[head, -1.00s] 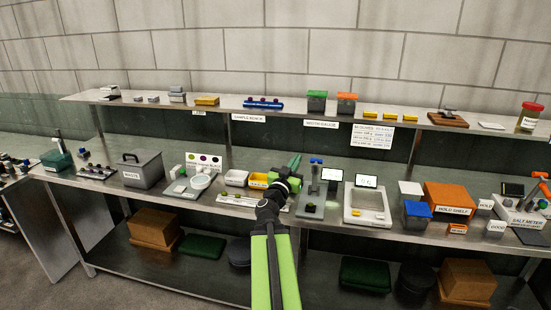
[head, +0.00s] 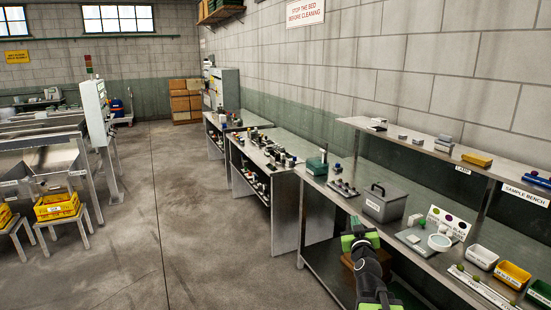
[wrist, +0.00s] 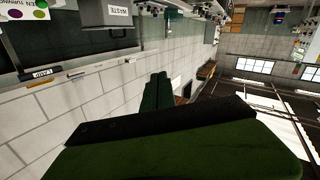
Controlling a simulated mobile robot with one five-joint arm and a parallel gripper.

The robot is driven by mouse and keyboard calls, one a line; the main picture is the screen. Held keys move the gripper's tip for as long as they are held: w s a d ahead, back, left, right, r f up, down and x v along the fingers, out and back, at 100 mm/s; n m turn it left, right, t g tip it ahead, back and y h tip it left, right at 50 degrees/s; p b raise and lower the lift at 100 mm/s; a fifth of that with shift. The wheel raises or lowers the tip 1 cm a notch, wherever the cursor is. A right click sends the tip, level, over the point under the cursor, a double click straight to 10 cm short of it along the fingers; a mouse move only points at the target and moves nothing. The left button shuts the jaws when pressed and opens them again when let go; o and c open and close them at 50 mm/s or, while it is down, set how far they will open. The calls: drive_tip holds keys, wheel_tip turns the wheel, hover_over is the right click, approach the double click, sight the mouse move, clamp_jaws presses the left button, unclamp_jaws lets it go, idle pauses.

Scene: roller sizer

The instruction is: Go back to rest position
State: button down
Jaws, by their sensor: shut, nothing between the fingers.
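My gripper (head: 360,238) shows in the head view at the lower right, at the end of my green and black arm. It is in front of the left end of the sample bench (head: 340,218). In the wrist view its two dark green fingers (wrist: 158,92) lie together with nothing between them. In the head view the fingertips are hard to make out.
The grey waste bin (head: 386,203), white dish (head: 439,242) and yellow tray (head: 512,275) stand on the bench to the right. Further benches (head: 262,150) run toward the back. At left is a machine with a yellow crate (head: 57,212) on a stool. The floor (head: 190,220) between is clear.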

drive_tip(key=s+a+f+n+g+y, duration=0.25)
drive_tip(key=a+f, duration=0.35)
drive_tip(key=a, duration=0.4)
drive_tip(key=s+a+f+n+g+y, duration=0.1)
drive_tip(key=a+f+n+g+y, duration=0.1)
drive_tip(key=a+f+g+y, duration=0.5)
drive_tip(key=s+f+m+g+h, duration=0.2)
drive_tip(key=s+f+g+h, duration=0.1)
drive_tip(key=s, duration=0.6)
drive_tip(key=s+d+f+m+g+h, duration=0.1)
drive_tip(key=s+f+g, duration=0.4)
drive_tip(key=s, duration=0.5)
drive_tip(key=shift+f+m+h+p, duration=0.3)
drive_tip(key=shift+f+m+h, duration=0.5)
drive_tip(key=shift+h, duration=0.25)
